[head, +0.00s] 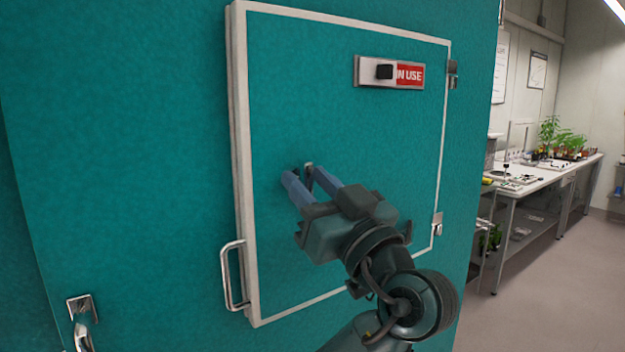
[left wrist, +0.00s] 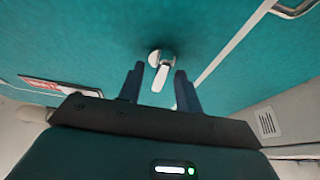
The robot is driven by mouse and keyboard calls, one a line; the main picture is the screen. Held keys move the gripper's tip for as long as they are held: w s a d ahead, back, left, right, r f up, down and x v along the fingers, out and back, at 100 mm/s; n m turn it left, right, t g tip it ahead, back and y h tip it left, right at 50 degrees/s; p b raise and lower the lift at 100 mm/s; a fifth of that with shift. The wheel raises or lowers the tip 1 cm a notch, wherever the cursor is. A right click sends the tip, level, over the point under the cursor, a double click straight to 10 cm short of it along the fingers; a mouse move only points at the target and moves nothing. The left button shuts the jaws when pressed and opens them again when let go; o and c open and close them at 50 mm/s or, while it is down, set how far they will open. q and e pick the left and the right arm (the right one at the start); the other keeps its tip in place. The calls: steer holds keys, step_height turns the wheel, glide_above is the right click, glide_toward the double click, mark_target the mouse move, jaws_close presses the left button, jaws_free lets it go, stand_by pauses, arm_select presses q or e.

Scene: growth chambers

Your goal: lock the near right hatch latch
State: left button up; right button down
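The hatch (head: 400,140) is a teal panel with a white frame, and it looks closed. A small metal latch (head: 309,169) sits near the middle of the panel, mostly hidden behind my gripper. In the left wrist view the latch (left wrist: 160,75) shows a round base and a short pale lever. My left gripper (head: 302,178) is open in front of it. Its two fingers stand on either side of the lever in the wrist view; I cannot tell whether they touch it. My right gripper is not in view.
A sign plate (head: 408,75) with a black slider knob reads "IN USE". A metal pull handle (head: 229,276) is on the hatch's left edge. Another metal fitting (head: 82,308) is at lower left. A bench (head: 530,182) with plants stands at right; the floor (head: 540,290) before it is clear.

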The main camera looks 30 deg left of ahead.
arm_select(q)
steer(key=shift+c, duration=0.4)
jaws_close()
steer(key=shift+f, duration=0.1)
